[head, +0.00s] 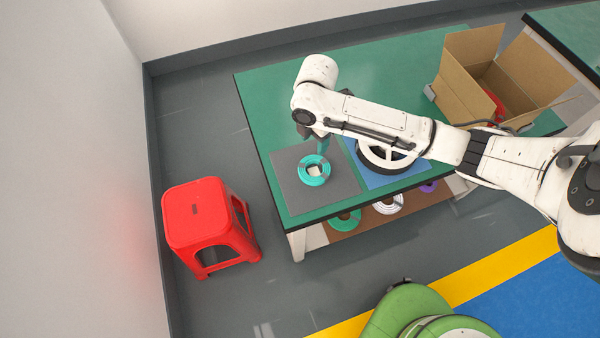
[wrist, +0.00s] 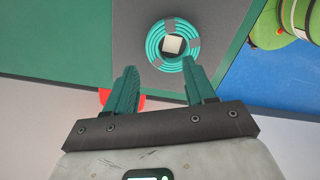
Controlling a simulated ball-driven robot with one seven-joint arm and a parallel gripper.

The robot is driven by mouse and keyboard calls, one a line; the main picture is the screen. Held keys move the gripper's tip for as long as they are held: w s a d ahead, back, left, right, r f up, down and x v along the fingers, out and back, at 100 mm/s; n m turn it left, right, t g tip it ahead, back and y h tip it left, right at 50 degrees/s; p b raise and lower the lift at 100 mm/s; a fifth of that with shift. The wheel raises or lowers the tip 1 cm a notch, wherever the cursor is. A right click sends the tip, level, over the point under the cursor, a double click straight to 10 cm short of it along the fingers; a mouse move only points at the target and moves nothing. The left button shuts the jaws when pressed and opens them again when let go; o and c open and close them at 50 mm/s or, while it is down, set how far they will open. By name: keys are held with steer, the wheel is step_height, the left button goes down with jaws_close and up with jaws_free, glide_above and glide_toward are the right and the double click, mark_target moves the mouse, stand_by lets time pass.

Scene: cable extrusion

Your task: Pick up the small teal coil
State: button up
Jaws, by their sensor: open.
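The small teal coil (head: 314,170) lies flat on a grey mat (head: 290,198) near the left front of the green table. A pale square piece shows in its centre. The coil (wrist: 154,52) also shows in the wrist view, beyond the fingertips, with grey bands around it. My gripper (wrist: 158,75) has its two teal fingers spread apart, with nothing between them. In the head view my gripper (head: 322,144) hangs just behind the coil and partly shows under the arm. I cannot tell its exact height above the mat.
A black and white reel (head: 366,157) stands on a blue mat (head: 350,152) right of the coil, partly hidden by my arm. An open cardboard box (head: 453,95) is at the table's right. More coils, including a green one (head: 345,222), lie on the lower shelf. A red stool (head: 196,215) stands left.

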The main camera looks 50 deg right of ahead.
steer(key=w, duration=0.2)
glide_above(305, 160)
steer(key=shift+n, duration=0.3)
step_height(305, 160, down, 5)
steer(key=shift+w+r, duration=0.1)
steer(key=shift+r, duration=0.05)
steer(key=shift+f+p, duration=0.6)
steer(key=shift+f, duration=2.1)
jaws_close()
